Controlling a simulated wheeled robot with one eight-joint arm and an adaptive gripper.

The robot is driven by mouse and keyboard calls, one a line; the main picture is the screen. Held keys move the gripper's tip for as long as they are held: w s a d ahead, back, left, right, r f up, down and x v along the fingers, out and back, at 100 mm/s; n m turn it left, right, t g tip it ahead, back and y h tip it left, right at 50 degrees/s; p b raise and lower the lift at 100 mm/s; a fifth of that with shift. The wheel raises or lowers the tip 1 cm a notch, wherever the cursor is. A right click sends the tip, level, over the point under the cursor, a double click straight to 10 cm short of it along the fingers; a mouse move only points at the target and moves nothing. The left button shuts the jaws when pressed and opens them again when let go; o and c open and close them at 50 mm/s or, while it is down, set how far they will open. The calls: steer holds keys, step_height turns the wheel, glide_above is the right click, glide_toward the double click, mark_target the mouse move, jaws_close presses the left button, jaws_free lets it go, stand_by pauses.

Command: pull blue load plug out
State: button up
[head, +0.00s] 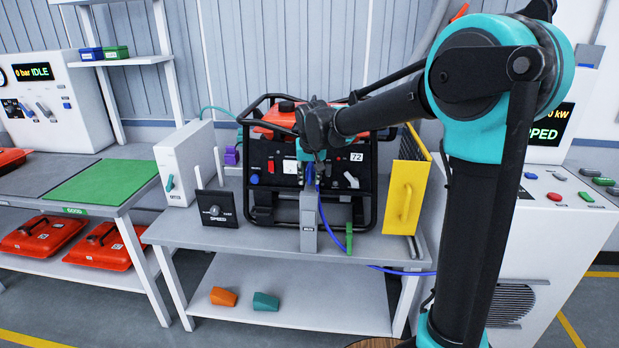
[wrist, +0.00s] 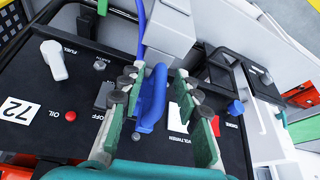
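The blue load plug (wrist: 152,98) sits at the front panel of the generator (head: 262,165), its handle standing out from the panel. Its blue cable (wrist: 141,22) leads away from it. The plug shows small in the head view (head: 310,174), under my gripper. My gripper (wrist: 158,84) has its green fingers on either side of the plug handle. The left finger is close to the handle, and a gap shows at the right finger. It looks open around the plug. The socket is hidden behind the plug and fingers.
A grey upright holder (head: 308,225) stands in front of the panel. A yellow panel with a handle (head: 404,195) stands right of the generator, and a black speed dial plate (head: 216,209) stands left. A green post (head: 349,238) is by the cable.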

steer(key=shift+c, duration=0.6)
jaws_close()
steer(key=s, duration=0.6)
steer(key=shift+a, duration=0.1)
steer(key=shift+o, duration=0.6)
jaws_free()
